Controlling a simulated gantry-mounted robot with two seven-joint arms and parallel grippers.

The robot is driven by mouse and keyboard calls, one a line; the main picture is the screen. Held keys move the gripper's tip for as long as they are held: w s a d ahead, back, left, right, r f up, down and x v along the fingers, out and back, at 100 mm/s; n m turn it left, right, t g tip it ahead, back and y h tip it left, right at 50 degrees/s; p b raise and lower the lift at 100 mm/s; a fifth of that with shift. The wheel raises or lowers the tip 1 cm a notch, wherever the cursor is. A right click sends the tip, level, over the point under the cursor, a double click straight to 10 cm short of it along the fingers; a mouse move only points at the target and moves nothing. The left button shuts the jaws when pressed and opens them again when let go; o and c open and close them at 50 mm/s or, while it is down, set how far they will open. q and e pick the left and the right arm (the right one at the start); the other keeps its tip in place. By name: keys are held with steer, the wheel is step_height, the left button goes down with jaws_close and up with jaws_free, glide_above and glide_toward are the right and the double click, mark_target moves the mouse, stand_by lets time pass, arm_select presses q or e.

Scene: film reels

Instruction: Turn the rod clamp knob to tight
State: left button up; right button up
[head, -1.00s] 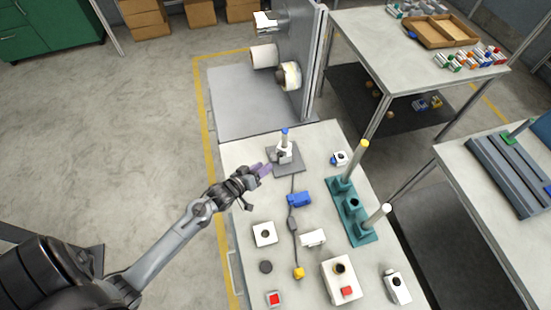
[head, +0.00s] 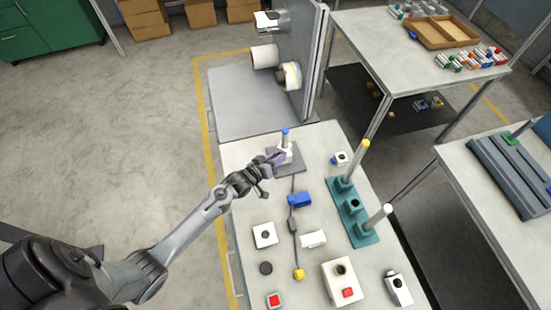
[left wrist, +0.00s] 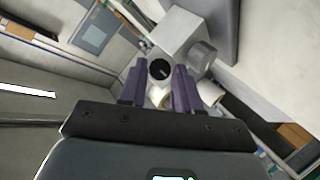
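The rod clamp stands on a grey base plate (head: 294,169) at the far end of the near table, with an upright blue-topped rod (head: 285,139). In the left wrist view, a round black knob face (left wrist: 161,69) with a short white mark shows between my fingertips. My left gripper (head: 277,160) has purple fingers and reaches the clamp from the left; it also shows in the left wrist view (left wrist: 160,80). Its fingers are apart on either side of the knob; I cannot tell whether they touch it. The hand partly hides the clamp in the head view. My right gripper is out of view.
A blue block (head: 300,199) and a cable lie just in front of the clamp. A teal stand (head: 362,229) with upright posts is to the right. Several switches and boxes fill the near table end. A grey panel machine (head: 301,75) stands behind.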

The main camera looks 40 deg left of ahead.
arm_select(q)
jaws_close()
steer(key=shift+d+r+m+y+p, duration=0.2)
steer(key=shift+m+y+p, duration=0.2)
steer(key=shift+m+p, duration=0.65)
steer(key=shift+m+g+y+p, duration=0.4)
steer(key=shift+m+y+p, duration=0.2)
steer(key=shift+p, duration=0.1)
steer(key=shift+d+f+m+y+p, duration=0.1)
steer(key=shift+m+y+p, duration=0.25)
steer(key=shift+m+y, duration=0.25)
